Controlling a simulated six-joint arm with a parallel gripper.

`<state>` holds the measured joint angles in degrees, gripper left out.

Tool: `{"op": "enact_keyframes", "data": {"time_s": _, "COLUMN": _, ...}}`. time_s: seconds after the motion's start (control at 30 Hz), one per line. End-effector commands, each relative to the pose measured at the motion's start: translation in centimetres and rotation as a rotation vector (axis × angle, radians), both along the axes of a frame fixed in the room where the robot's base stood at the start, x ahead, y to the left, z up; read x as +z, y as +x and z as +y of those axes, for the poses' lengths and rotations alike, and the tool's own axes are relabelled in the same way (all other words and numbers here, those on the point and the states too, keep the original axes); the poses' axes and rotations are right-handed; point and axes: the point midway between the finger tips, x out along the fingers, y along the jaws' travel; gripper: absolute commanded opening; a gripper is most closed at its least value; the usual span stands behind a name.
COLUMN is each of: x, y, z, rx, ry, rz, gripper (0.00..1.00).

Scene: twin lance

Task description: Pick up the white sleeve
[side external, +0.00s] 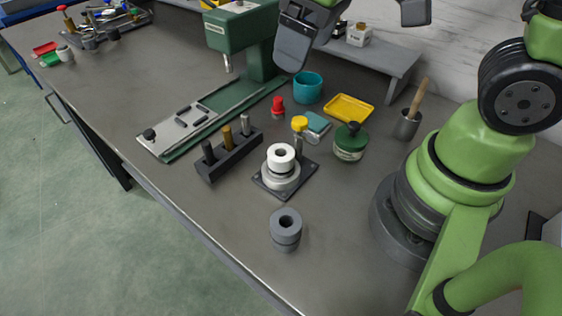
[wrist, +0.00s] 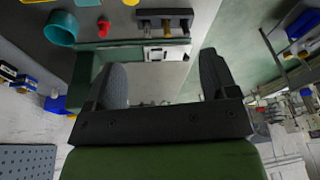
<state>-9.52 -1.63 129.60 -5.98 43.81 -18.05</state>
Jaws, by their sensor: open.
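The white sleeve (side external: 281,157) is a short ring with a dark hole, standing upright on a stepped light grey round piece on a dark square plate (side external: 270,188). It is near the middle of the bench in the side view. I cannot make it out in the wrist view. My gripper (wrist: 162,62) has its two dark fingers spread wide, with nothing held between them. In the side view, only part of it shows at the top edge, well above and behind the sleeve.
A green press (side external: 240,35) stands behind. Bench front is mostly clear.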

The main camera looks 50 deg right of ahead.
Motion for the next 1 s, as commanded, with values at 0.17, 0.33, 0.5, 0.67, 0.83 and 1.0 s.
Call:
{"op": "enact_keyframes", "data": {"time_s": 0.17, "x": -5.3, "y": 2.1, "z": 1.5, "rx": 0.238, "ry": -0.093, "rz": 0.132, "gripper": 0.79}}
{"op": "enact_keyframes", "data": {"time_s": 0.33, "x": -8.5, "y": 2.7, "z": 2.3, "rx": 0.376, "ry": -0.137, "rz": 0.199, "gripper": 0.79}}
{"op": "enact_keyframes", "data": {"time_s": 0.5, "x": -10.4, "y": 2.8, "z": 2.5, "rx": 0.415, "ry": -0.148, "rz": 0.220, "gripper": 0.79}}
{"op": "enact_keyframes", "data": {"time_s": 0.67, "x": -12.9, "y": 2.8, "z": 2.5, "rx": 0.415, "ry": -0.148, "rz": 0.222, "gripper": 0.79}}
{"op": "enact_keyframes", "data": {"time_s": 0.83, "x": -14.2, "y": 2.8, "z": 2.5, "rx": 0.411, "ry": -0.147, "rz": 0.218, "gripper": 0.79}}
{"op": "enact_keyframes", "data": {"time_s": 1.0, "x": -16.2, "y": 2.6, "z": 2.5, "rx": 0.413, "ry": -0.147, "rz": 0.222, "gripper": 0.79}}
